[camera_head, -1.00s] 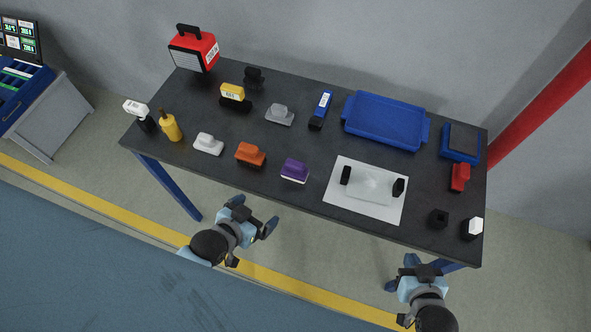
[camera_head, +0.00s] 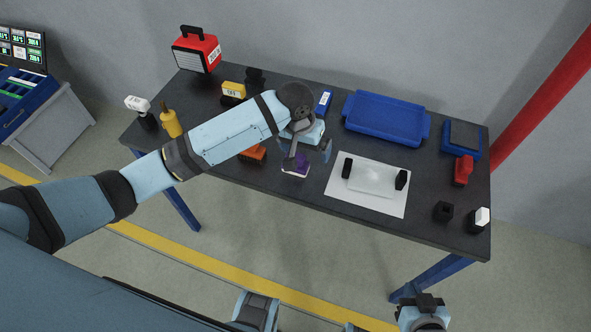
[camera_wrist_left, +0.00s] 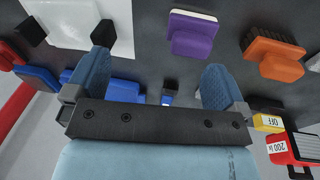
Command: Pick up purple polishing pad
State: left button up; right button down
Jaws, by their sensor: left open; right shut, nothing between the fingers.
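The purple polishing pad (camera_head: 295,169) has a purple top and a white base and sits at the front middle of the dark table. It also shows in the left wrist view (camera_wrist_left: 192,36), at the top, right of centre. My left gripper (camera_head: 308,152) is open and empty above the table, just behind the pad in the head view and partly over its back edge. Its two blue fingers also show in the left wrist view (camera_wrist_left: 155,82), with the pad beyond and not between them. My right gripper (camera_head: 425,301) is low in front of the table, shut and empty.
An orange brush-like block (camera_head: 256,154) stands left of the pad, partly behind my arm. A white sheet (camera_head: 366,203) with black-ended clear part lies to its right. A blue tray (camera_head: 385,118) is behind. A yellow bottle (camera_head: 171,123) stands at the left.

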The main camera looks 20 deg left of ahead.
aim_at(297, 156)
pick_arm(q)
jog(key=shift+w+a+r+n+g+y, duration=0.3)
jog(key=shift+w+a+r+y, duration=0.3)
jog(key=shift+w+a+r, duration=0.5)
jog(key=shift+a+r, duration=0.2)
notch_tip(297, 156, down, 8)
jog(key=shift+f, duration=0.1)
jog(key=shift+a+f, duration=0.15)
jog(key=shift+f, duration=1.2)
jog(key=shift+a+f, duration=0.15)
jog(key=shift+f, duration=1.15)
jog(key=c, duration=1)
jog(key=shift+o, duration=0.3)
jog(key=shift+r, duration=0.1)
notch_tip(297, 156, up, 20)
